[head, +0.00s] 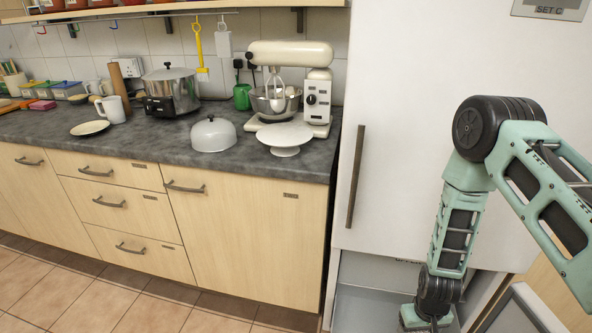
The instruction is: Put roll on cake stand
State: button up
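The white cake stand (284,136) stands on the counter near its right end, in front of the mixer. Its round top looks bare. A grey-white dome cover (213,135) with a knob sits on the counter to the left of the stand, apart from it. I cannot make out a roll anywhere in the head view; whether one lies under the dome cannot be told. My arm hangs down at the right, in front of the white cabinet, and runs out of the bottom edge. My gripper's fingers are out of the picture.
A cream stand mixer (291,85) is behind the cake stand. A pot on a cooker (171,90), a white mug (111,109), a plate (90,128) and a rolling pin (119,84) stand farther left. A tall white cabinet (400,130) borders the counter. Tiled floor (60,295) is clear.

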aim_at(287, 137)
jog(key=i+j+z, duration=0.1)
jog(key=j, duration=0.5)
jog(key=i+j+z, duration=0.1)
jog(key=j, duration=0.45)
jog(key=i+j+z, duration=0.15)
jog(key=j, duration=0.45)
jog(key=i+j+z, duration=0.1)
jog(key=j, duration=0.55)
